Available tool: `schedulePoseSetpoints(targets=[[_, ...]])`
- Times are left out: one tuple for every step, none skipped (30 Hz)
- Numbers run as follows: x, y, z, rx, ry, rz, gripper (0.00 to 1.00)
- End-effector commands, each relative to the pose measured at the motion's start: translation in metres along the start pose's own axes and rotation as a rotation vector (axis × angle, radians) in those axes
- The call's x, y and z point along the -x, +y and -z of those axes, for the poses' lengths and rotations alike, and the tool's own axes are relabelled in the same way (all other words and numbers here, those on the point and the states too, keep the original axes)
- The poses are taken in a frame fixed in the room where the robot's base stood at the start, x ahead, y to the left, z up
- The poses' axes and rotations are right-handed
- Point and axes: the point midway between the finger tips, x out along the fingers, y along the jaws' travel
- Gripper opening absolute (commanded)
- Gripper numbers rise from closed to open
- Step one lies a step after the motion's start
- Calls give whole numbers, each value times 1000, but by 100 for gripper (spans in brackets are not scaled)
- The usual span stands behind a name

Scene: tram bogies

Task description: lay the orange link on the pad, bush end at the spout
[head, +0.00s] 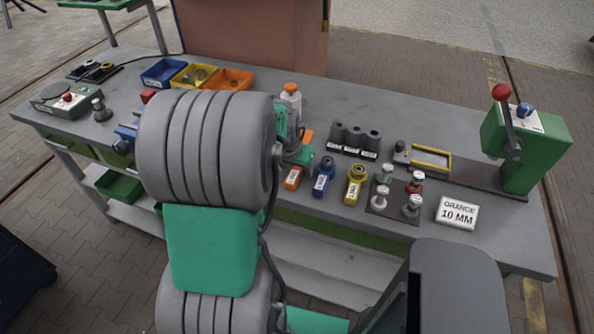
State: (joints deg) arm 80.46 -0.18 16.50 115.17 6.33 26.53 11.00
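The orange link (293,178) lies on the grey bench, with a white label on its near part. My gripper (301,154) is over its middle, and another orange piece shows just beyond the gripper. My arm and the gripper body hide part of the link, so its bush end is unclear. The fingertips are too hidden to show whether they are open or shut, or touching the link. A yellow frame (431,157) sits at the left of the green lever machine's base, with a small dark part beside it. I cannot tell for certain which surface is the pad or which part is the spout.
A blue link (323,177) and yellow link (355,185) lie right of the orange one. Dark bushes (354,138) stand behind them. A capped bottle (291,96) stands behind.

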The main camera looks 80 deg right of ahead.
Motion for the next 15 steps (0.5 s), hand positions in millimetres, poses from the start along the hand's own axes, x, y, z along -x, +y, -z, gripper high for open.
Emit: schedulePoseSetpoints(targets=[[0,0,0,0,0,0,56],[0,0,0,0,0,0,53],[0,0,0,0,0,0,50],[0,0,0,0,0,0,47],[0,0,0,0,0,0,45],[0,0,0,0,0,0,42],[0,0,0,0,0,0,39],[0,0,0,0,0,0,37],[0,0,0,0,0,0,34],[0,0,0,0,0,0,31],[0,0,0,0,0,0,29],[0,0,0,0,0,0,25],[0,0,0,1,0,0,23],[0,0,0,1,0,0,20],[0,0,0,1,0,0,17]])
